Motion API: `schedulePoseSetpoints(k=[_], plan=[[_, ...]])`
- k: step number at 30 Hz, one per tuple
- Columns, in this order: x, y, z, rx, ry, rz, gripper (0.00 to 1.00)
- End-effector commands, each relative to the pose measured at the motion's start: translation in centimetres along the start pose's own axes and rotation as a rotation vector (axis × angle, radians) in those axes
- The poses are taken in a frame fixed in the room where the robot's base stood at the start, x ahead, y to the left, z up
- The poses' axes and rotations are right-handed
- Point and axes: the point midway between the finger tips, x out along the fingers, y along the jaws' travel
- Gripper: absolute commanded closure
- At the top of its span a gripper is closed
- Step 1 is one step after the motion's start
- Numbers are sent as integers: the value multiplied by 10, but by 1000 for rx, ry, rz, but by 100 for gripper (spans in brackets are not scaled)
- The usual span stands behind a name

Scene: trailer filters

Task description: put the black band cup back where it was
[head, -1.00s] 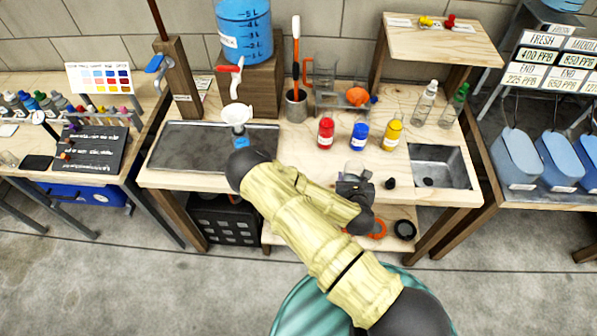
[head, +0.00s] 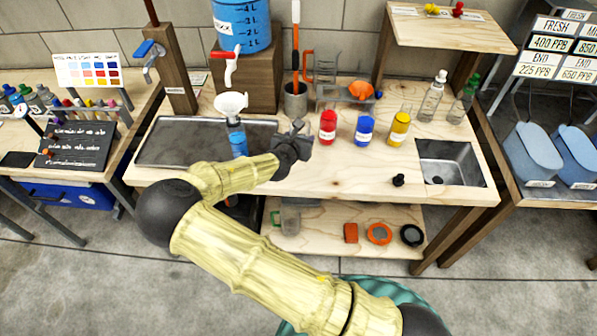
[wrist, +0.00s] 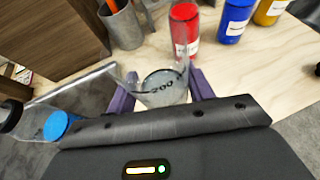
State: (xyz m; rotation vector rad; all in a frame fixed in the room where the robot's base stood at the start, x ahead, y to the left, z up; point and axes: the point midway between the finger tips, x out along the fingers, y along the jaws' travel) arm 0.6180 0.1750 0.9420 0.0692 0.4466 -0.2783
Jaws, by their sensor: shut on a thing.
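A clear cup (wrist: 163,88) with a dark line and a "200" mark, which I take as the black band cup, is between my gripper's purple fingers in the wrist view. My gripper (wrist: 163,95) is shut on it. In the head view my gripper (head: 299,128) is over the bench, between the blue-labelled bottle under the funnel and the red bottle. The cup is hard to make out there. I cannot tell whether its base touches the bench top (head: 340,170).
Red (head: 327,128), blue (head: 364,131) and yellow (head: 399,130) bottles stand right of my gripper. A steel holder (head: 295,103) stands behind. The bench front is clear up to a black stopper (head: 398,180).

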Motion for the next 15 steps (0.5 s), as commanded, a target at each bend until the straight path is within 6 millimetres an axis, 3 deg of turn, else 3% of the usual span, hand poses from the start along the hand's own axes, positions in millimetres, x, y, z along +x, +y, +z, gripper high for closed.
schedulePoseSetpoints(k=[15], plan=[[2, 3, -6, 2, 0, -11, 77]])
